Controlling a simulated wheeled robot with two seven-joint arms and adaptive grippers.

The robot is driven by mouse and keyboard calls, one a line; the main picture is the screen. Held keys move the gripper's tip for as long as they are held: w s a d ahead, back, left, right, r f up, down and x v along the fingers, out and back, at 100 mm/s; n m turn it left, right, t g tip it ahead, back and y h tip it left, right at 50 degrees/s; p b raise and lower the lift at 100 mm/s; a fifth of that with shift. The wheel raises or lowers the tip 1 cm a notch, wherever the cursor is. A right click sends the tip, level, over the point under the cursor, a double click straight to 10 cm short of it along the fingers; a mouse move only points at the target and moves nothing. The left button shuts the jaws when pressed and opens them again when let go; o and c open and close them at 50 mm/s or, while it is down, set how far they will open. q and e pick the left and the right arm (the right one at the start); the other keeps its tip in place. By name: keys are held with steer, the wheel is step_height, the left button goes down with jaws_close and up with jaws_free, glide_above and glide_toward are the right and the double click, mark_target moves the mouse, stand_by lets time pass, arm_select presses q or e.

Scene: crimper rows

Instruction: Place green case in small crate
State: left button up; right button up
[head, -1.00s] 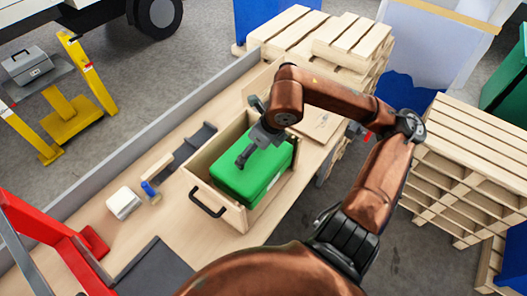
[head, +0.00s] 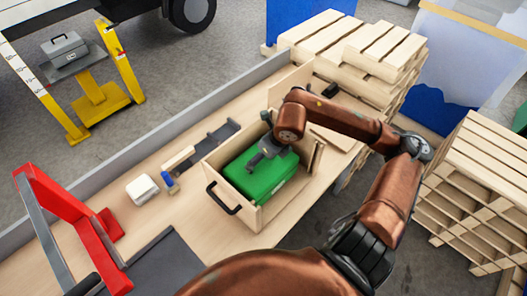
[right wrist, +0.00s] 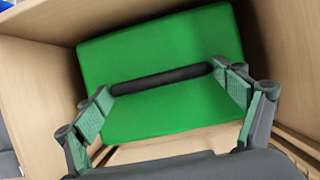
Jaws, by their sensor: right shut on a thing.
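The green case (head: 272,183) sits inside the small wooden crate (head: 247,213), below the level of its rim. My right gripper (head: 258,160) reaches down into the crate from above and is shut on the case's dark handle. In the right wrist view the green case (right wrist: 165,122) fills the middle, with its black handle (right wrist: 162,79) spanning between the two finger pads of the right gripper (right wrist: 168,95). Crate walls show around the case. Whether the case's underside touches the crate floor is hidden. My left gripper is out of view.
The crate stands on a wooden bench with a grey back rail (head: 165,130). A white block (head: 142,188), a blue-handled tool (head: 169,182) and a dark holder (head: 210,145) lie left of it. A red frame (head: 65,225) stands further left. Pallets (head: 470,190) stand at right.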

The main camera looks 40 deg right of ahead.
steer(key=shift+w, duration=0.1)
steer(key=o, duration=1.9)
steer(key=shift+f, duration=0.1)
steer(key=v, duration=1.2)
steer(key=shift+p, duration=0.3)
